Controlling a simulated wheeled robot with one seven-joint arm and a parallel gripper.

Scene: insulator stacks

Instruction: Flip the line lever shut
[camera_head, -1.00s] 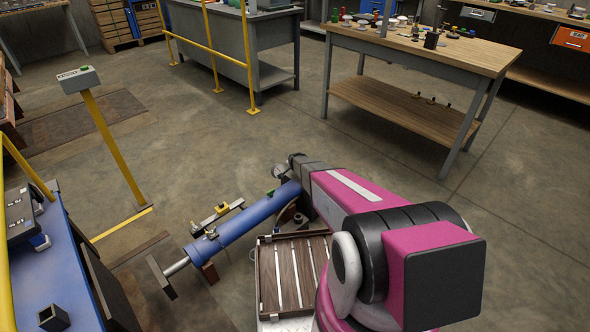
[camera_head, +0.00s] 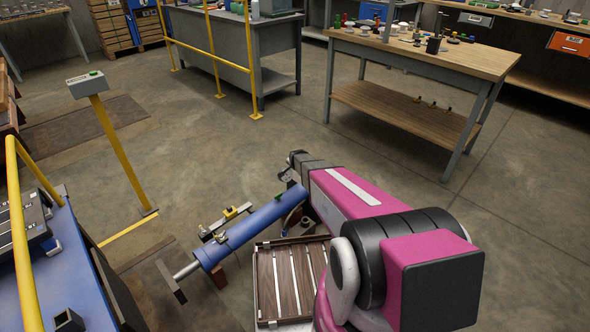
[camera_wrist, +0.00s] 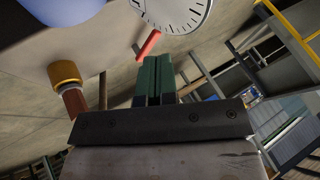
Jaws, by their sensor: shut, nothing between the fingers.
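In the wrist view my gripper (camera_wrist: 158,80) has dark green fingers, closed together and empty. A short red lever (camera_wrist: 149,45) shows just past the fingertips, close to them; I cannot tell whether they touch. I take it for the line lever. A round white gauge (camera_wrist: 178,12) is above it, partly cut off by the frame. A brass-coloured cap on a red-brown stub (camera_wrist: 66,75) is at left. A blue cylinder (camera_head: 250,230) lies at a slant in the head view, beyond which my arm reaches down. The head view does not show my fingers or the red lever clearly.
A slatted wooden tray (camera_head: 290,280) lies beside my arm. A blue console (camera_head: 65,270) with a yellow rail (camera_head: 20,240) stands at left. A yellow post with a button box (camera_head: 88,84) stands behind. A wooden workbench (camera_head: 420,55) is at the back. Floor at right is clear.

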